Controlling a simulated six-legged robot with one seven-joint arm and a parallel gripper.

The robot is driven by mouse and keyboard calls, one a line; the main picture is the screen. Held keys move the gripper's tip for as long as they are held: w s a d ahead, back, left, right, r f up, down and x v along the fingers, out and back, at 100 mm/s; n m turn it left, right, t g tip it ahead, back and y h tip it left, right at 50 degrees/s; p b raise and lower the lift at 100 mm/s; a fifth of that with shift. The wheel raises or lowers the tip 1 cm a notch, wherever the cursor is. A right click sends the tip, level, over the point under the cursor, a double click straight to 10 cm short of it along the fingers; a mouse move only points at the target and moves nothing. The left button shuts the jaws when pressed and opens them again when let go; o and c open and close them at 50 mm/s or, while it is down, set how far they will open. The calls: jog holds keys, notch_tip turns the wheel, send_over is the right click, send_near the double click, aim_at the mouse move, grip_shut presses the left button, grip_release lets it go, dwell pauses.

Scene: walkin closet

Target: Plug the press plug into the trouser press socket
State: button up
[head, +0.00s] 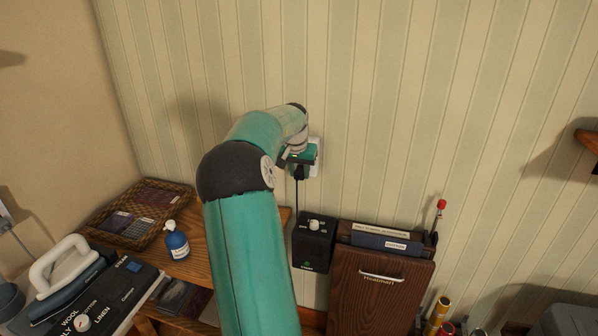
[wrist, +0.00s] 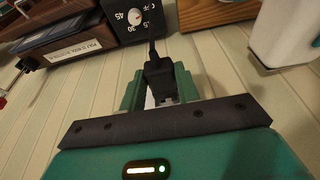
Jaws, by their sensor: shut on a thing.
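The black press plug (wrist: 160,78) sits between the green jaws of my gripper (wrist: 158,90) in the wrist view, with its cord running up to the control box. In the head view my gripper (head: 300,160) is at the striped wall, shut on the plug (head: 300,173), and the cord hangs down from it. A white wall plate (head: 316,155), which looks like the socket, shows at the gripper's right edge. The gripper hides most of the plate, and I cannot tell whether the plug's pins are in it.
The black control box with a white dial (head: 314,240) is on the wall below, beside the brown trouser press (head: 380,290). The wall above is clear.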

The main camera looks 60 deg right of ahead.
jog(key=shift+w+d, duration=0.15)
jog(key=shift+d, duration=0.95)
dwell(1.5)
jog(key=o, duration=1.1)
jog(key=shift+o, duration=0.2)
jog(key=shift+r, duration=0.1)
jog(key=v, duration=1.3)
jog(key=shift+r, duration=0.35)
jog(key=shift+w+a, duration=0.1)
